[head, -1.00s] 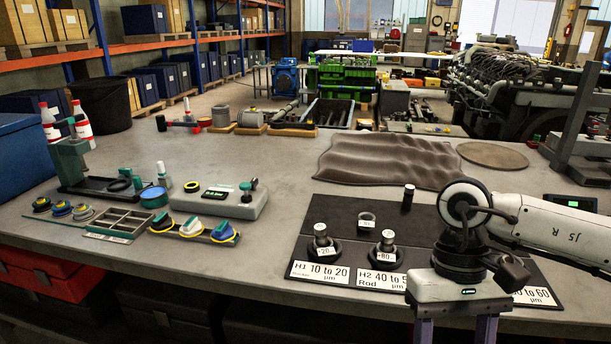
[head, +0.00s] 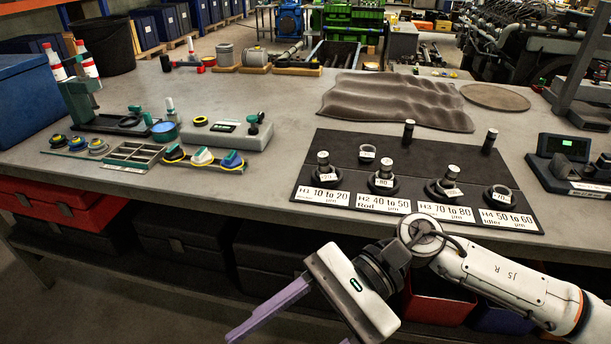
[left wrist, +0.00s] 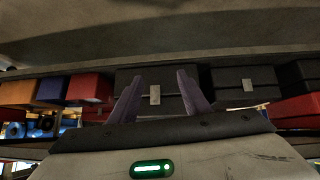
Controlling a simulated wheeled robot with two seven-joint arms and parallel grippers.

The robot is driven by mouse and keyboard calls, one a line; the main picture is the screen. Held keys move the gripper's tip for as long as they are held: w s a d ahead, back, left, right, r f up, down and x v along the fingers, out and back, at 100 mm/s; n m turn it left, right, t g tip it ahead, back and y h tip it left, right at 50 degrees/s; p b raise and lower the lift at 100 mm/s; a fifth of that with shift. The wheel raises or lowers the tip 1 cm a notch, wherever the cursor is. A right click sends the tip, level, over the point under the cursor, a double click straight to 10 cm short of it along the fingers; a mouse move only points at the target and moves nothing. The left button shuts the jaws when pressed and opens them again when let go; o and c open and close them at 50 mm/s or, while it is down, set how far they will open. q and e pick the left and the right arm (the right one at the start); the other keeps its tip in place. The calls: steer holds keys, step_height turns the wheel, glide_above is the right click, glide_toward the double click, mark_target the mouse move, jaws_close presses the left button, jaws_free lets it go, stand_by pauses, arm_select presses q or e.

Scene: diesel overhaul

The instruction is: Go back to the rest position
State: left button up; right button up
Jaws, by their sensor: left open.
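My right gripper (head: 297,326) shows low in the head view, its arm coming in from the right. It is in front of the table's front edge, its purple fingers spread apart and pointing down to the left. One finger is mostly cut off by the bottom of the picture. Nothing shows between the fingers. My left gripper shows only in the left wrist view (left wrist: 160,82). Its two purple fingers stand apart with nothing held, facing the boxes on the shelf under a grey slab. The left arm is not in the head view.
The grey table (head: 262,195) carries a black board (head: 335,150) with several plug-like parts over labels H1 to H4. A display device (head: 562,150) stands at the right and a tray of coloured pieces (head: 135,153) at the left. Red boxes (head: 60,212) sit below.

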steer(key=w+a+r+m+t+y, duration=0.3)
steer(key=a+r+m+t+y, duration=0.15)
steer(key=m+y, duration=0.4)
steer(key=w+d+m+t, duration=0.2)
steer(key=w+m+t, duration=0.65)
steer(key=m, duration=0.75)
steer(key=w+d+f+m+t+h, duration=0.4)
steer(key=d+f+m+t+h, duration=0.45)
steer(key=m, duration=0.65)
steer(key=s+d+f+m+h, duration=0.1)
steer(key=d+f+m+h, duration=0.25)
steer(key=f+m, duration=0.4)
steer(key=s+d+f+m+h, duration=0.2)
steer(key=d+f+m+h, duration=0.15)
steer(key=f+m, duration=0.35)
steer(key=s+d+f+m+g+h, duration=0.3)
steer(key=s+d+f+m+g, duration=0.2)
steer(key=s+f, duration=0.8)
steer(key=d+f+m, duration=0.1)
steer(key=d+f, duration=0.1)
steer(key=d, duration=0.1)
steer(key=shift+s+m, duration=0.15)
steer(key=shift+m, duration=0.25)
